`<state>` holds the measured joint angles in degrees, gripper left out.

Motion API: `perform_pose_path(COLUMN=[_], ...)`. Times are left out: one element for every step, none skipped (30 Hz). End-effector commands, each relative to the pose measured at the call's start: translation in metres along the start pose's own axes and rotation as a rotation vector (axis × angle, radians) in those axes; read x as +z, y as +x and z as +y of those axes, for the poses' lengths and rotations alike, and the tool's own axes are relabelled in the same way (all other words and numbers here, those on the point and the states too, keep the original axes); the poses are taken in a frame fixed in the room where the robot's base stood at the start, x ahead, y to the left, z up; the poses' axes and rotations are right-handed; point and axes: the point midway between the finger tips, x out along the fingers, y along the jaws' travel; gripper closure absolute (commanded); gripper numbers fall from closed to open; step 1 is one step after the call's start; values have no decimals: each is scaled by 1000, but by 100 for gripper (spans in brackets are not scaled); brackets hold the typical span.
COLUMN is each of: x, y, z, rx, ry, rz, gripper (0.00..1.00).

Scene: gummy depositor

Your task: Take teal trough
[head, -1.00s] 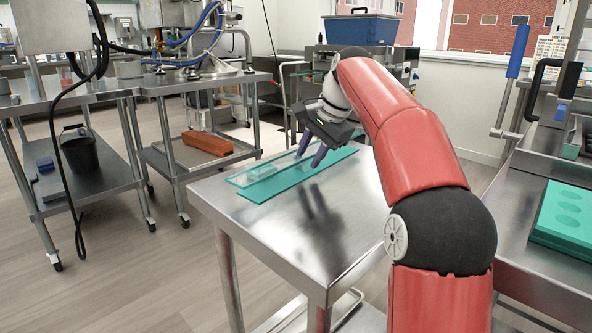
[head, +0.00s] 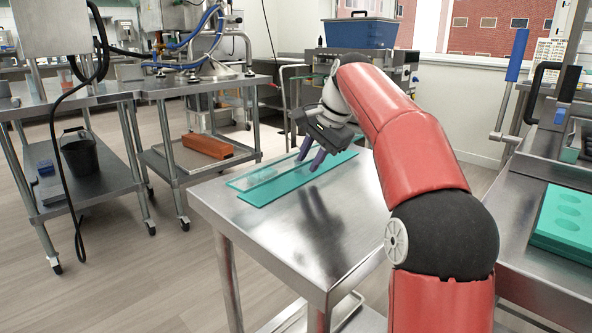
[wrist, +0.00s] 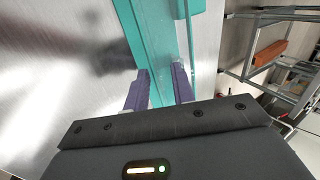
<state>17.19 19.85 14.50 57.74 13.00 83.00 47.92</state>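The teal trough (head: 268,189) lies lengthwise on the steel table. It has a solid teal strip along its near side and a paler, see-through strip behind. In the wrist view, the trough (wrist: 150,32) runs up and away from my gripper. My gripper (head: 309,161) points down over the trough's far half. Its two purple fingers are apart in the wrist view (wrist: 160,82), with teal and clear material visible between them. I see no grip closed on it. Whether the fingertips touch the trough is unclear.
The steel table (head: 310,235) is bare in front of the trough. Teal molds (head: 565,220) lie on the right counter. An orange block (head: 207,145) and a black bucket (head: 80,152) sit on lower shelves at left. A blue bin (head: 361,31) stands behind.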

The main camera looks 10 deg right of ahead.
Motion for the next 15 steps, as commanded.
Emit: perform_pose_path(x=[0, 0, 0, 0, 0, 0, -1, -1, -1, -1, -1, -1, -1, -1, -1], y=[1, 1, 1, 2, 2, 2, 2, 2, 2, 2, 3, 3, 3, 3, 3], z=[1, 1, 1, 2, 2, 2, 2, 2, 2, 2, 2, 3, 3, 3, 3], rx=[4, 4, 5, 6, 6, 7, 8, 8, 8, 8, 9, 10, 10, 11, 11], ry=[1, 1, 1, 1, 1, 2, 2, 2, 2, 2, 2, 2, 2, 2, 3], rz=[-1, -2, -2, -2, -2, -3, -3, -3, -3, -3, -3, -4, -4, -4, -4], gripper=[84, 88, 93, 97, 100, 100, 100, 100, 100, 100, 100, 100, 100, 100, 100])
